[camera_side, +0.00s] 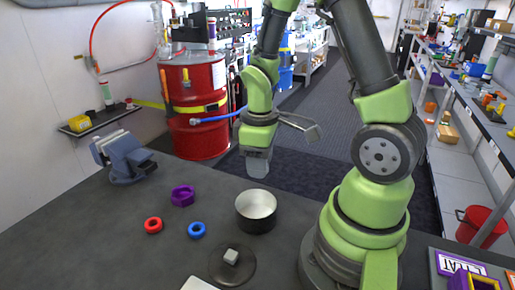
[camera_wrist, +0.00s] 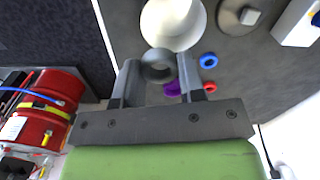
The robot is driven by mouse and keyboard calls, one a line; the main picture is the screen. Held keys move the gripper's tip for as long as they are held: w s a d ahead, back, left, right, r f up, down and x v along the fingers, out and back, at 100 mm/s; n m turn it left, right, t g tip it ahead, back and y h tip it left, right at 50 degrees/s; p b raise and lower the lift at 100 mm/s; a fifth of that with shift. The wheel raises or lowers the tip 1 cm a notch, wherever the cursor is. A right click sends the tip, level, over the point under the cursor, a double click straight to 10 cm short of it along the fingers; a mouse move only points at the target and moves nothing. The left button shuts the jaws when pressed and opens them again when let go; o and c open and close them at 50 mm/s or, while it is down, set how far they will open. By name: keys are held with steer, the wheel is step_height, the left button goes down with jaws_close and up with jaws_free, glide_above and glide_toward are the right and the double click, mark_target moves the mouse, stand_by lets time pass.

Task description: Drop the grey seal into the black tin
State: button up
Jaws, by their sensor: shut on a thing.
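The black tin (camera_side: 256,224) stands open on the dark table, with a pale inside. In the wrist view the tin (camera_wrist: 176,40) lies just beyond my fingertips. My gripper (camera_side: 257,170) points down above the tin's far rim in the side view. In the wrist view my gripper (camera_wrist: 157,62) is shut on the grey seal (camera_wrist: 158,74), a thick ring held between the fingertips. The seal overlaps the tin's near edge in that view and is apart from the table. I cannot make out the seal in the side view.
A round lid (camera_side: 218,268) with a grey knob lies in front of the tin. A blue ring (camera_side: 197,230), a red ring (camera_side: 153,225) and a purple ring-like part (camera_side: 183,195) lie to the left. A blue-grey vise (camera_side: 127,160) stands at the back left.

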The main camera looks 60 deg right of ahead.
steer(key=shift+f, duration=1)
steer(key=o, duration=1)
steer(key=shift+c, duration=0.2)
steer(key=shift+r, duration=0.1)
step_height(320, 180, up, 10)
steer(key=shift+f, duration=0.1)
steer(key=s+a+r+m+t+y, duration=0.2)
steer(key=s+a+r+m+t, duration=0.4)
steer(key=a+r, duration=0.3)
steer(key=shift+s+r+t, duration=0.25)
steer(key=shift+r+t, duration=0.35)
steer(key=shift+r, duration=0.25)
